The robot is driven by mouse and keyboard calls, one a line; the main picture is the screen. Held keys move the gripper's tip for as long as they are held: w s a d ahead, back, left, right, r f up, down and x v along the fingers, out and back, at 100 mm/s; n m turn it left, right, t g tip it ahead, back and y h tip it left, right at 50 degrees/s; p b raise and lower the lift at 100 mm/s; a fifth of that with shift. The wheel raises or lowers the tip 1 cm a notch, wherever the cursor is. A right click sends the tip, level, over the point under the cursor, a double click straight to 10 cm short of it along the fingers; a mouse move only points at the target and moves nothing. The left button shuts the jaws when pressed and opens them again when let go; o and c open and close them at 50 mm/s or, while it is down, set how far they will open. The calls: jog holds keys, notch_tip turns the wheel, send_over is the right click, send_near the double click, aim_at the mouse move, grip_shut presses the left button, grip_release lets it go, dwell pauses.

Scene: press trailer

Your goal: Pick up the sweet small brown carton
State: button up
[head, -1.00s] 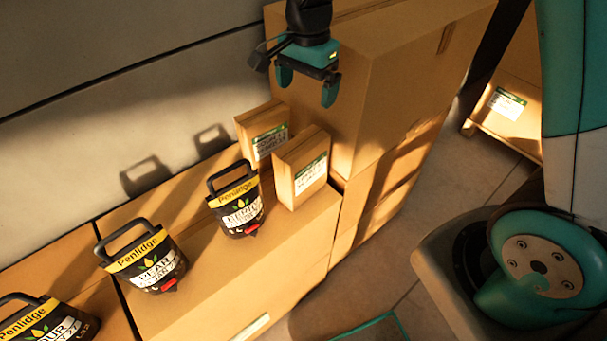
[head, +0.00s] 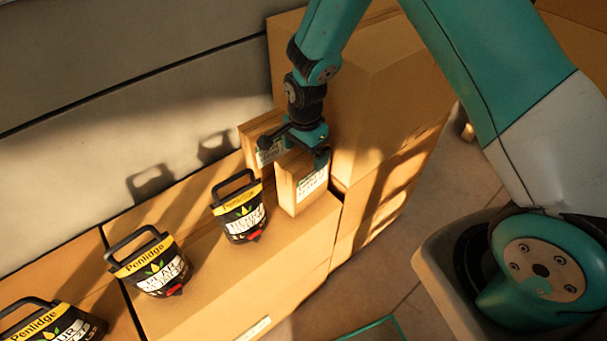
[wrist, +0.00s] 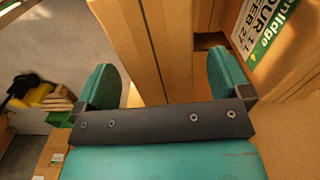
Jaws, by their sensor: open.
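Two small brown cartons with white and green labels stand close together on the large boxes. The front carton (head: 302,192) is under my gripper (head: 300,150), and the rear carton (head: 252,135) is behind and to the left, partly hidden by it. In the wrist view my open gripper (wrist: 166,82) has a finger on each side of the front carton's top (wrist: 150,45); contact cannot be told. The rear carton shows at the upper right, its label (wrist: 265,32) partly reading "OUR 1" and "FEB 27". The front carton's label wording is unreadable in the head view.
A tall stack of large boxes (head: 375,90) stands right beside the cartons. Black handled Penlidge packs (head: 240,215) stand in a row to the left on large boxes. A pale wall (head: 80,150) runs behind. Floor lies open at the right.

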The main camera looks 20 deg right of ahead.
jog(key=shift+a+f+p, duration=0.2)
jog(key=shift+f+p, duration=0.15)
jog(key=shift+f, duration=1.35)
jog(key=shift+r, duration=0.1)
grip_shut()
